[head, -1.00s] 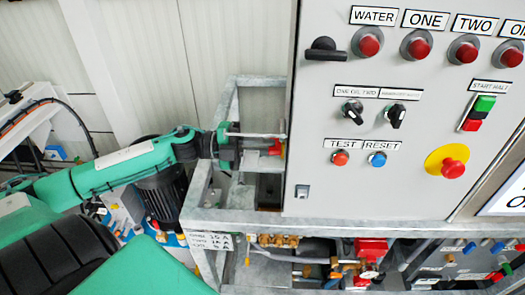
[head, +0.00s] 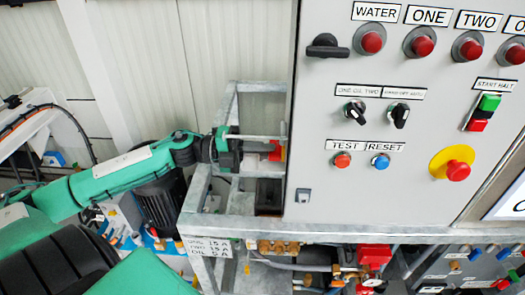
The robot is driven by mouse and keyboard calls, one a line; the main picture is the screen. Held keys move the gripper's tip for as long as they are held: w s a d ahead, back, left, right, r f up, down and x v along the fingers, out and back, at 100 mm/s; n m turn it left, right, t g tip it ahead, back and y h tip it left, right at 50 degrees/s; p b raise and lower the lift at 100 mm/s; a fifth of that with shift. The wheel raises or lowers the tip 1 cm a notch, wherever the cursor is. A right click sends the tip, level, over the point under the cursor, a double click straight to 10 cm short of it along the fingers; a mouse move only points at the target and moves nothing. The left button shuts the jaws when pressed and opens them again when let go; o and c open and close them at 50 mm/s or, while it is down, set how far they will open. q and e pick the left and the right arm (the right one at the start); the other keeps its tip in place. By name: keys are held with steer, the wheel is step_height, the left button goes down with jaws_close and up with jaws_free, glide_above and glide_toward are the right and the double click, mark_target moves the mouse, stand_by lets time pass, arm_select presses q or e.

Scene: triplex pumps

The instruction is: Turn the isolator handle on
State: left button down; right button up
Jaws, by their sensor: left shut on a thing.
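The grey control cabinet (head: 330,150) fills the right of the head view. A red handle (head: 277,151), which looks like the isolator handle, sits at the cabinet's left side, partly hidden by my gripper. My left arm comes in from the left, and my left gripper (head: 282,138) is at this handle, shut on it. A long pale finger lies along the upper side of the red part. The exact turn angle of the handle is hard to tell. My right gripper is out of view.
A galvanised frame (head: 215,215) stands around and below my left gripper, with a bar close by. The cabinet front carries a black knob (head: 326,46), lamps, switches and a red stop button (head: 457,170). Pipes and valves lie below.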

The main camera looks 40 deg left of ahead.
arm_select(q)
steer(key=c, duration=1.4)
jaws_free()
steer(key=shift+c, duration=0.2)
steer(key=shift+a, duration=0.1)
steer(key=b+v, duration=0.2)
steer(key=v, duration=1.1)
steer(key=shift+s+a+b, duration=0.2)
steer(key=shift+a+b, duration=0.1)
